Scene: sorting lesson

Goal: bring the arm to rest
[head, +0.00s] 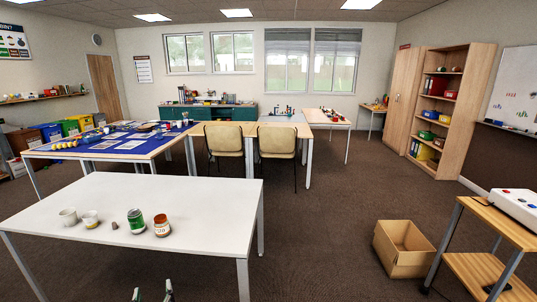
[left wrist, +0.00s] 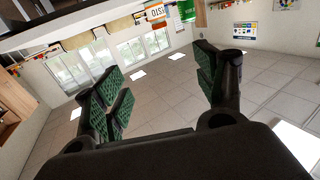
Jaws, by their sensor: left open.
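My left gripper (head: 152,292) shows at the bottom edge of the head view, in front of the white table (head: 160,190). Only its fingertips show there, apart and with nothing between them. In the left wrist view the two dark fingers with green pads (left wrist: 160,85) are spread wide and empty. That view is upside down, with the ceiling filling its lower part. My right gripper is in neither view.
On the white table's near part stand two pale cups (head: 68,216) (head: 90,219), a small brown lump (head: 115,226), a green can (head: 136,221) and an orange-labelled jar (head: 162,226). An open cardboard box (head: 402,263) is on the floor right. The table's right half is clear.

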